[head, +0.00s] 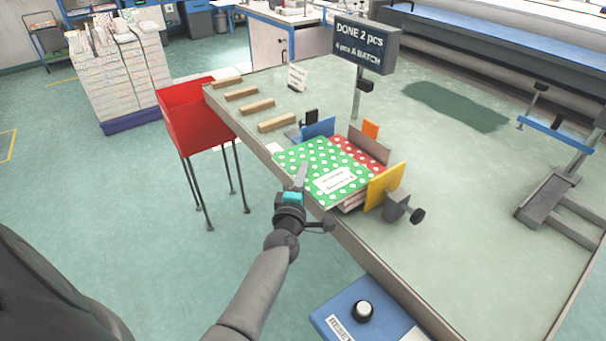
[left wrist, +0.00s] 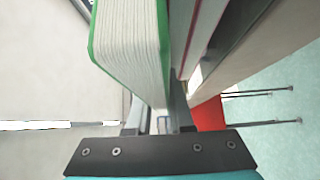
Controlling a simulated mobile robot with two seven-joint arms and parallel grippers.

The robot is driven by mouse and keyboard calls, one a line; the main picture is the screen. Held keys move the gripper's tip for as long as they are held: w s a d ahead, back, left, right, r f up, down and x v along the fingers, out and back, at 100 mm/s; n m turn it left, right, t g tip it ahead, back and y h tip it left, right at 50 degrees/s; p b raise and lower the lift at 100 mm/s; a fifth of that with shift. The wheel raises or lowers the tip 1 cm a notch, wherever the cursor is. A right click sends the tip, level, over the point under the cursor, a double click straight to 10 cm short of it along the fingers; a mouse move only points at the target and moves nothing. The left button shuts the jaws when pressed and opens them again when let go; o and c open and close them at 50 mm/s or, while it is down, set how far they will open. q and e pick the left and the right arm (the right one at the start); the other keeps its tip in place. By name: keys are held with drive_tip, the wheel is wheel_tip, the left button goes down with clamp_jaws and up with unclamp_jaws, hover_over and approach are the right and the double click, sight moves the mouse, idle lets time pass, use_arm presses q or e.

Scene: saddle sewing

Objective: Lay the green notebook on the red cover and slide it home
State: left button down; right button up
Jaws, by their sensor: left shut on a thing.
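The green notebook (head: 318,160) has white dots and a white label. It lies over the red dotted cover (head: 362,152), which shows as a strip along the far right side and hides otherwise. My left gripper (head: 299,182) is shut on the notebook's near left edge, at the table's front edge. In the left wrist view the green notebook (left wrist: 130,45) shows its white page edges running up from the fingers. A narrow gap beside it separates it from a red-lined edge. Whether the notebook rests fully on the cover I cannot tell. My right gripper is not in view.
Around the stack stand a blue plate (head: 319,127), an orange tab (head: 370,129), a brown plate (head: 369,146) and a yellow plate (head: 386,186) with a clamp knob (head: 417,215). A sign (head: 362,48) stands behind. A red bin (head: 194,115) is left; wooden blocks (head: 277,122) line the table edge.

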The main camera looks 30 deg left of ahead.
sight(289, 176)
use_arm(q)
drive_tip(key=c, duration=0.7)
unclamp_jaws()
drive_tip(key=shift+f, duration=0.1)
drive_tip(key=shift+f, duration=0.2)
drive_tip(key=shift+s, duration=0.15)
drive_tip(key=shift+s+a, duration=0.3)
drive_tip(key=shift+s, duration=0.4)
drive_tip(key=shift+s+a, duration=0.35)
drive_tip(key=shift+s, duration=0.35)
drive_tip(key=shift+s+a, duration=0.3)
drive_tip(key=shift+s, duration=0.4)
drive_tip(key=shift+s+a+p, duration=0.1)
drive_tip(key=shift+s+a, duration=0.2)
drive_tip(key=shift+s, duration=0.5)
drive_tip(key=shift+s+a+p, duration=0.15)
drive_tip(key=shift+s+a, duration=0.2)
drive_tip(key=shift+s, duration=0.45)
drive_tip(key=shift+s+a+p, duration=0.1)
drive_tip(key=shift+s+a, duration=0.2)
drive_tip(key=shift+s, duration=0.5)
